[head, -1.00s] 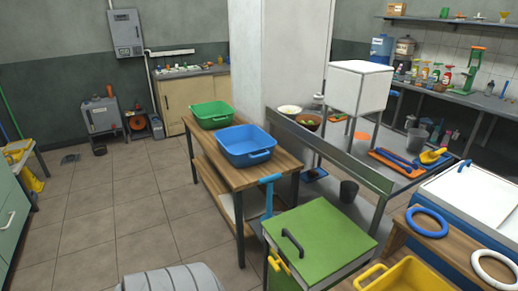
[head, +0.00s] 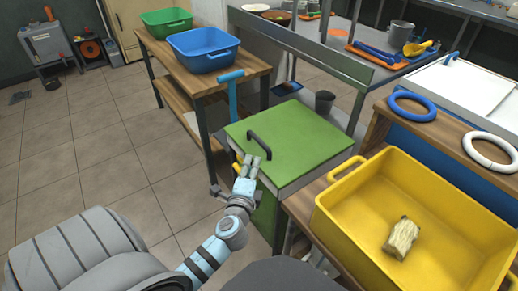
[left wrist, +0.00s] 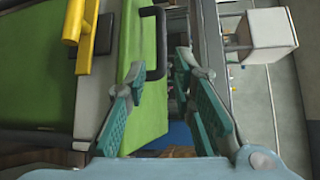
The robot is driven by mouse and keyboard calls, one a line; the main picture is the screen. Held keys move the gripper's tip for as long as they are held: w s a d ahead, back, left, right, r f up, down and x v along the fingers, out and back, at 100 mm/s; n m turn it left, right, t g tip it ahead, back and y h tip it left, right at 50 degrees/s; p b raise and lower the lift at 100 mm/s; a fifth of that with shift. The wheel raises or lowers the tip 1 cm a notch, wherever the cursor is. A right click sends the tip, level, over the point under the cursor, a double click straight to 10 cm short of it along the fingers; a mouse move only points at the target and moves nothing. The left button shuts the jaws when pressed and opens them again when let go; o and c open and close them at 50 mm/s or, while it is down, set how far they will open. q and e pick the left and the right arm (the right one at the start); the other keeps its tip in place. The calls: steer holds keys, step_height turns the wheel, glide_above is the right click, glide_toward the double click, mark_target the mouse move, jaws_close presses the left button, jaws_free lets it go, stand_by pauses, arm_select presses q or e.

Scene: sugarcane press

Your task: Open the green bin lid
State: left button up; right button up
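The green bin (head: 264,212) stands in the middle of the head view, with its flat green lid (head: 300,145) down on the grey rim. A black bar handle (head: 258,145) is on the lid's left part. My left gripper (head: 251,167) is near the lid's front left edge, just short of the handle. In the left wrist view the left gripper (left wrist: 161,72) is open, its teal fingers apart. The handle (left wrist: 157,45) shows between and beyond the fingertips, near the right finger. Contact cannot be told. My right gripper is out of view.
A yellow tub (head: 345,205) holding a short cane piece (head: 400,240) stands right of the bin. A wooden table (head: 198,88) with blue (head: 205,62) and green (head: 165,28) tubs is behind left. Blue (head: 412,106) and white rings lie at right.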

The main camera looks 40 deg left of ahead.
arm_select(q)
steer(key=b, duration=0.1)
glide_toward(259, 139)
steer(key=w+a+f, duration=0.1)
steer(key=w+a, duration=0.1)
steer(key=w, duration=0.1)
steer(key=b+x, duration=0.1)
steer(key=x, duration=0.2)
steer(key=b+x, duration=0.1)
steer(key=x, duration=0.2)
steer(key=shift+w+f, duration=0.25)
jaws_close()
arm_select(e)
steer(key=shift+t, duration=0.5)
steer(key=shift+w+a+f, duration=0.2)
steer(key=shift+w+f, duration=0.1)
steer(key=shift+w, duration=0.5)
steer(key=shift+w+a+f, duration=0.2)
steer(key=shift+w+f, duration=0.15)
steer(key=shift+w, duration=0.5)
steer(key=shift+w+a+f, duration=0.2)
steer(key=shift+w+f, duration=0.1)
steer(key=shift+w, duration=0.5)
